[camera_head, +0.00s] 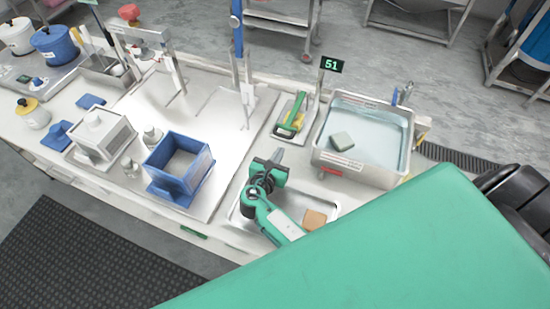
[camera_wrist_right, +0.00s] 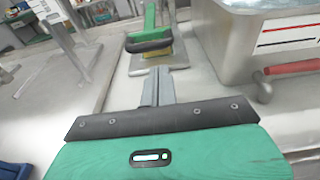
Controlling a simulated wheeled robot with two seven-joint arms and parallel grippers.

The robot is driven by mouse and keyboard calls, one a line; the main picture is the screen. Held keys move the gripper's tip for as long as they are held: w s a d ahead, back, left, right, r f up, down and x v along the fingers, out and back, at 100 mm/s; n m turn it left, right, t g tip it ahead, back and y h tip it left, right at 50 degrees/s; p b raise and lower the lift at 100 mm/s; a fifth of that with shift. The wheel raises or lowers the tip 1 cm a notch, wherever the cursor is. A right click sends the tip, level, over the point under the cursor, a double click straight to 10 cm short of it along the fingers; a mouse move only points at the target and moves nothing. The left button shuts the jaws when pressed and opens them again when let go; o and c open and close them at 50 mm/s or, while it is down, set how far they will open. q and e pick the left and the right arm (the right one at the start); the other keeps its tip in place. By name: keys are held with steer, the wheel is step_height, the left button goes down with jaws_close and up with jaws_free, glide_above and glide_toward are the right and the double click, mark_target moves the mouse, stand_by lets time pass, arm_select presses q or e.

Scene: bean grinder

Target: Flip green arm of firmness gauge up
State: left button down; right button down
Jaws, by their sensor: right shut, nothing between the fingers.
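The firmness gauge (camera_head: 282,131) stands on the bench left of the sink, under the "51" sign. Its green arm (camera_head: 294,112) slants across its pale plate in the head view. In the right wrist view the green arm (camera_wrist_right: 150,20) points away from me, with a dark bar (camera_wrist_right: 150,46) at its near end and something yellow below. My right gripper (camera_head: 277,156) is shut and empty, on the near side of the gauge. In the wrist view its fingers (camera_wrist_right: 157,74) point at the gauge and seem apart from it. My left gripper is out of view.
A metal sink (camera_head: 325,152) with water and a greenish block (camera_head: 342,141) stands right of the gauge. A red handle (camera_wrist_right: 290,67) juts from its front. A metal tray (camera_head: 328,205) lies below my right arm. A blue box (camera_head: 180,165) and metal posts stand left.

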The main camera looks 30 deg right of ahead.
steer(key=x, duration=0.4)
steer(key=shift+s+r+p, duration=0.1)
steer(key=shift+p, duration=0.25)
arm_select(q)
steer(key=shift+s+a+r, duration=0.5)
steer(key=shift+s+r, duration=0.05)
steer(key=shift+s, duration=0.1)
arm_select(e)
steer(key=shift+w+d, duration=0.25)
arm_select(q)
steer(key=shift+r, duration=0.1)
arm_select(e)
steer(key=shift+w, duration=0.1)
